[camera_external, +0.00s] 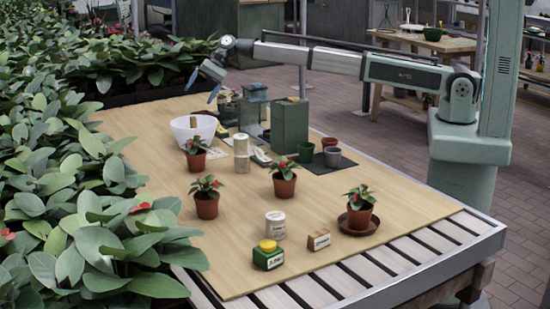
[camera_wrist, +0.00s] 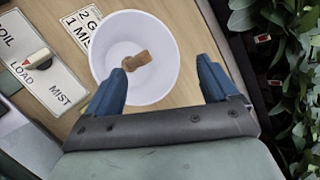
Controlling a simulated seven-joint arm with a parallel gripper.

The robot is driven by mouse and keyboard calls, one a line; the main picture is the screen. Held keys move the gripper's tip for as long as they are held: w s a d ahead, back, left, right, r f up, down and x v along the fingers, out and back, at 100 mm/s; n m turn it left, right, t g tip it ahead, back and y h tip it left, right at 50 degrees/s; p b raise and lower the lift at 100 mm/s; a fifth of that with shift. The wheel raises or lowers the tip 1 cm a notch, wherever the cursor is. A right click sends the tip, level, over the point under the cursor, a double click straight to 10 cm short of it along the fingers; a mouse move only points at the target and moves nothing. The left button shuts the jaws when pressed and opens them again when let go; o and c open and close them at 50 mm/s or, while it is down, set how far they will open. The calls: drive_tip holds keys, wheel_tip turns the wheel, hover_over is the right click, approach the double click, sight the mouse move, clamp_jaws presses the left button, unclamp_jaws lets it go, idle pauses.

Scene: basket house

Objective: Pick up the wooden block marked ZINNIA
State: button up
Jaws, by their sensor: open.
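A small wooden block (camera_external: 319,239) with a pale label lies near the front edge of the board. The label is too small to read. Another brown wooden piece (camera_external: 193,122) stands in a white bowl (camera_external: 184,134) at the back left. In the wrist view, the wooden piece (camera_wrist: 136,61) lies inside the white bowl (camera_wrist: 168,66), with no readable label. I cannot tell which one is marked ZINNIA. My gripper (camera_external: 204,87) is open and empty, above and behind the bowl. In the wrist view, the blue fingers of my gripper (camera_wrist: 160,70) are spread over the bowl's near side.
Potted red-flowered plants (camera_external: 207,197), a white jar (camera_external: 275,224) and a green yellow-lidded jar (camera_external: 268,254) stand on the board. A green box (camera_external: 289,126) stands right of the bowl. A labelled panel (camera_wrist: 38,65) is beside it. Dense foliage (camera_external: 60,180) borders the left.

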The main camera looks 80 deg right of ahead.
drive_tip(key=s+a+f+n+g+h, duration=0.1)
drive_tip(key=s+a, duration=0.3)
drive_tip(key=a, duration=0.6)
drive_tip(key=s+a+n+g, duration=0.1)
drive_tip(key=s+a+g, duration=0.15)
drive_tip(key=a, duration=0.75)
drive_tip(key=n+h, duration=0.3)
drive_tip(key=h, duration=0.4)
hover_over(319, 233)
drive_tip(key=f, duration=0.1)
wheel_tip(319, 233, down, 14)
drive_tip(key=shift+r, duration=0.25)
drive_tip(key=c, duration=1)
